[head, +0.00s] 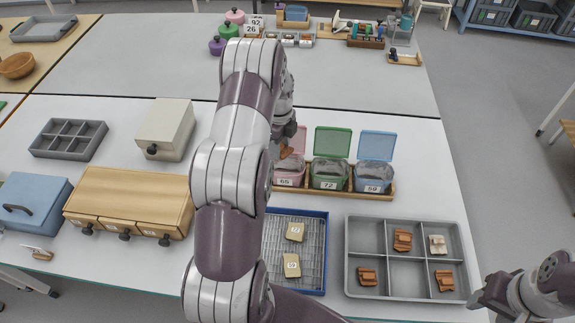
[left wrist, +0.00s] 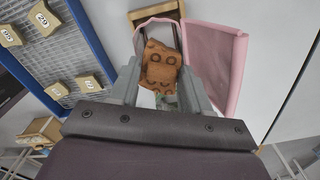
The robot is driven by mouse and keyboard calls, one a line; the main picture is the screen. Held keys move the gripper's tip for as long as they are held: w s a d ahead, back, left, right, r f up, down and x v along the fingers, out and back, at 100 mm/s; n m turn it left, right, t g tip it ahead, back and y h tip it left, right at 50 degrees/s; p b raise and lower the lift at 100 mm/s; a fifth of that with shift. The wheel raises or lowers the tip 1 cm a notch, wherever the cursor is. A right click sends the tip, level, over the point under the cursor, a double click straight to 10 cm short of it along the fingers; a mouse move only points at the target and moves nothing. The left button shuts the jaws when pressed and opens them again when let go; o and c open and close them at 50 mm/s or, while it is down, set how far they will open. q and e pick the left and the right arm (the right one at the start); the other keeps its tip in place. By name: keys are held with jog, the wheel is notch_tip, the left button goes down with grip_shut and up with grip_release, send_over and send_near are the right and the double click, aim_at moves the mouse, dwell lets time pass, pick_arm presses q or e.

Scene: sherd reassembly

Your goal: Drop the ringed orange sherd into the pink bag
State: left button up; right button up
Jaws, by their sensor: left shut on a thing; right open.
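The ringed orange sherd (left wrist: 162,66) shows dark ring marks in the left wrist view, between the fingers of my left gripper (left wrist: 161,78). My left gripper is shut on it. In the head view, my left arm hides most of this gripper; a bit of orange-brown (head: 286,152) shows at the pink bag. The pink bag (head: 289,180) stands open with its lid up, at the left of a row of three. In the left wrist view, its pink lid (left wrist: 228,65) rises right of the sherd, which overlaps the opening. My right gripper (head: 490,291) is open at the lower right.
Green (head: 329,178) and blue (head: 372,180) open bags stand right of the pink one in a wooden rack. A grey divided tray (head: 404,260) holds several sherds. A blue-rimmed tray (head: 325,250) holds tan numbered pieces. A wooden drawer box (head: 135,190) stands left of my arm.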

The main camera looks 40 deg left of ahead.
pick_arm(q)
jog(key=shift+s+r, duration=0.25)
jog(key=shift+s, duration=0.05)
jog(key=o, duration=1.1)
jog(key=shift+w+f, duration=0.1)
jog(key=shift+w, duration=0.15)
pick_arm(e)
jog(key=shift+s+r, duration=0.1)
pick_arm(q)
notch_tip(320, 180, up, 8)
jog(key=shift+r+b, duration=0.15)
jog(key=shift+b, duration=0.3)
notch_tip(320, 180, up, 4)
jog(key=p, duration=0.2)
jog(key=shift+r+p, duration=0.2)
jog(key=shift+p, duration=0.15)
pick_arm(e)
jog(key=shift+s+r, duration=0.1)
jog(key=shift+r, duration=0.8)
